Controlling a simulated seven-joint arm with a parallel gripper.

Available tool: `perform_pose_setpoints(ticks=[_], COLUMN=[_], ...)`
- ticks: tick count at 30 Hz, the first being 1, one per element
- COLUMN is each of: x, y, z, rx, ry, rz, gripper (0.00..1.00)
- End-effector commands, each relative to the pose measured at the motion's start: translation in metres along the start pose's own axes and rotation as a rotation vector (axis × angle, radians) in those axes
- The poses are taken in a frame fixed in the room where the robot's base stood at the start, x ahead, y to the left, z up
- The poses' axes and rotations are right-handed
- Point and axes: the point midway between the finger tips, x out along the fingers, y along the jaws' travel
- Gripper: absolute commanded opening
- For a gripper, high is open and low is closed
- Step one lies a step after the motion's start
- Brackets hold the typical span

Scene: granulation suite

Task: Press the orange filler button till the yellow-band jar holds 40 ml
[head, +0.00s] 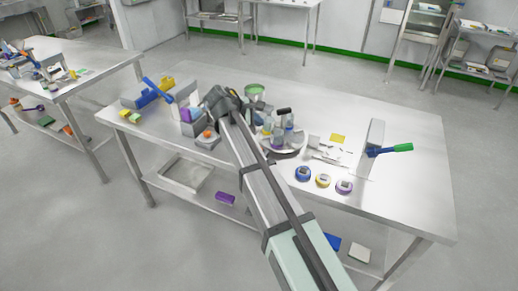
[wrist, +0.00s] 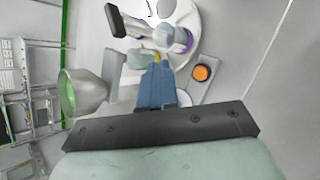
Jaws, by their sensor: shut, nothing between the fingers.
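The orange button (wrist: 202,73) sits on a grey block to the right of my gripper in the wrist view. In the head view the orange button (head: 207,134) shows left of my arm. My gripper (wrist: 155,76) is shut and empty, its blue fingers together and apart from the button. A small patch of yellow (wrist: 157,58) shows just beyond the fingertips, partly hidden by them; I cannot tell whether it is the jar's yellow band. A purple-banded jar (wrist: 184,38) stands near it. The liquid level in the yellow-band jar cannot be read.
A round tray (head: 290,153) with several bottles stands right of my arm. A green-topped vessel (head: 255,91) is behind it. Blue (head: 303,173), yellow (head: 323,180) and purple (head: 344,186) round devices line the front. A grey stand with a green-ended handle (head: 400,148) is at right.

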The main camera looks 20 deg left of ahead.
Motion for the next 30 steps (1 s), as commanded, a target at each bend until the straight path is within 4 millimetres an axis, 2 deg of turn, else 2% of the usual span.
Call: perform_pose_setpoints(ticks=[8, 21, 30], x=[0.008, 0.043, 0.059], y=[-0.006, -0.032, -0.043], z=[-0.006, -0.032, -0.043], rx=[-0.002, -0.002, -0.002], ry=[0.000, 0.000, 0.000], rz=[-0.001, -0.002, 0.000], gripper=[0.00, 0.00, 0.00])
